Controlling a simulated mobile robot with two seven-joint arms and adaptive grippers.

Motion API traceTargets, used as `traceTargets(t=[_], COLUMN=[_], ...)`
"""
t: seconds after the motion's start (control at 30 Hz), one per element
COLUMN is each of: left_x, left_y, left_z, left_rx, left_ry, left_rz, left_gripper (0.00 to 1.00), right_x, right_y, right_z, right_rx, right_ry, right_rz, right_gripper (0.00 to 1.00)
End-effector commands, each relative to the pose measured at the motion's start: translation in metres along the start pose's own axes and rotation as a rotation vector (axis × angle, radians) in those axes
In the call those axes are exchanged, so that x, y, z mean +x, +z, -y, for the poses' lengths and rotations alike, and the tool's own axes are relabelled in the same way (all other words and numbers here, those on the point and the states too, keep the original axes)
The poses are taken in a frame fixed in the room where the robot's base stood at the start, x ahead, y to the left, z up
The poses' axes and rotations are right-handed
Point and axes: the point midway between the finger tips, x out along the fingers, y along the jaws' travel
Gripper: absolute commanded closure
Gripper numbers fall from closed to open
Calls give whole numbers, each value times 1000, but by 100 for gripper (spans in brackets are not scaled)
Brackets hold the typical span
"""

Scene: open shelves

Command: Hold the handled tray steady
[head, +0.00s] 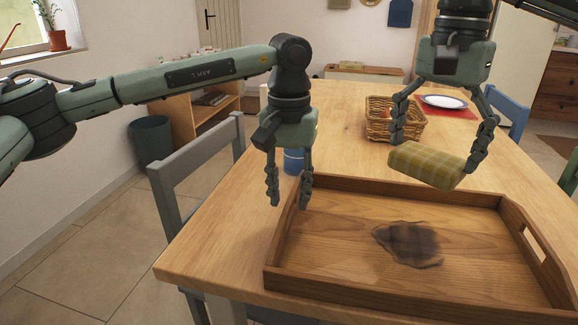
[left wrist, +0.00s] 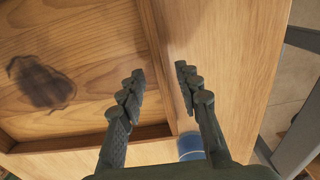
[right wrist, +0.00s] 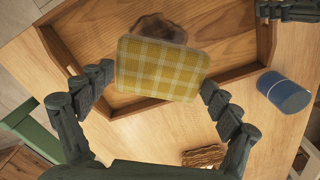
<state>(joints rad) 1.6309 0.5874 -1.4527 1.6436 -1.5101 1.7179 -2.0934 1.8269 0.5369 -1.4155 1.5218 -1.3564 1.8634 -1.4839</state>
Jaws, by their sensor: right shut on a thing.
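The wooden handled tray (head: 350,280) lies flat near the table's front edge, with a dark stain (head: 408,243) on its floor. My left gripper (head: 290,204) is open and empty, pointing down at the tray's left wall. In the left wrist view its fingers (left wrist: 159,74) are on either side of that wall (left wrist: 163,60); I cannot tell whether they touch it. My right gripper (head: 433,153) is shut on a folded yellow checked cloth (head: 425,166), held above the tray's far side. The cloth (right wrist: 160,68) spans between the fingers in the right wrist view.
A blue can (head: 293,162) stands behind the left gripper, close to the tray's far left corner. A wicker basket (head: 380,128) and a plate (head: 444,102) on a red mat are further back. A grey chair (head: 195,165) stands at the table's left side.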

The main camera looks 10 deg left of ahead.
Motion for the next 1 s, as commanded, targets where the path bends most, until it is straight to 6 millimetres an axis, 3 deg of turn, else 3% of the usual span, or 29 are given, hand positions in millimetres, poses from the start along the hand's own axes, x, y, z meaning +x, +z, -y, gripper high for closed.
traceTargets(t=[0.2,0.57,0.87,1.0], left_x=[24,30,29,29], left_y=[0,0,0,0], left_z=[0,0,0,0], left_rx=[0,0,-1,-1], left_ry=[0,1,1,1], left_rz=[1,1,1,1], left_gripper=[66,66,100,100], right_x=[0,0,0,0], right_y=[0,0,0,0], right_z=[0,0,0,0], right_rx=[0,0,0,0], right_ry=[0,0,0,0], right_rz=[0,0,0,0], right_gripper=[33,33,33,33])
